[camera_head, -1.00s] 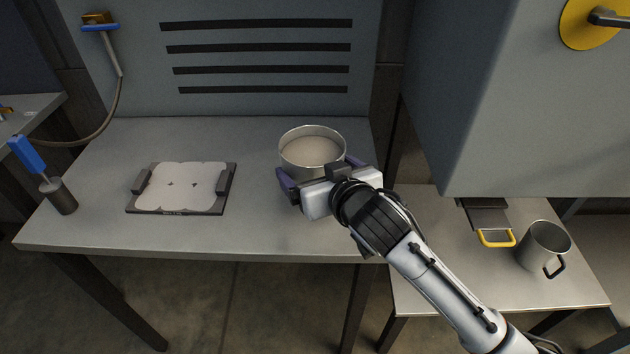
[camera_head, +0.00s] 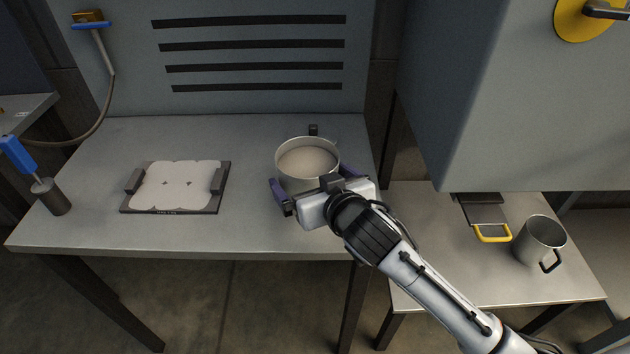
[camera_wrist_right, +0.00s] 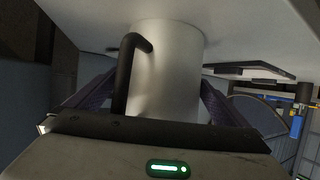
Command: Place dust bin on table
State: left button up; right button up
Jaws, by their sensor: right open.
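The dust bin, a round pale metal pot (camera_head: 308,158) with a light inside, is upright at the right end of the grey table (camera_head: 255,225). My right gripper (camera_head: 313,188) is at its near side, open, with its purple fingers on either side of the bin. In the right wrist view the bin's smooth wall (camera_wrist_right: 172,75) and a black handle (camera_wrist_right: 125,70) are between the spread fingers (camera_wrist_right: 155,100). The bin's base is hidden by the gripper in the head view, so its contact with the table is hard to see. My left gripper is not in view.
A dark tray with white plates (camera_head: 175,186) lies at the table's middle left. A blue-handled tool in a dark cup (camera_head: 50,196) stands at the left edge. A small dark upright piece (camera_head: 314,130) shows behind the bin. A metal mug (camera_head: 540,240) stands on the lower right table.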

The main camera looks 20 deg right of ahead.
jog(key=v, duration=1.2)
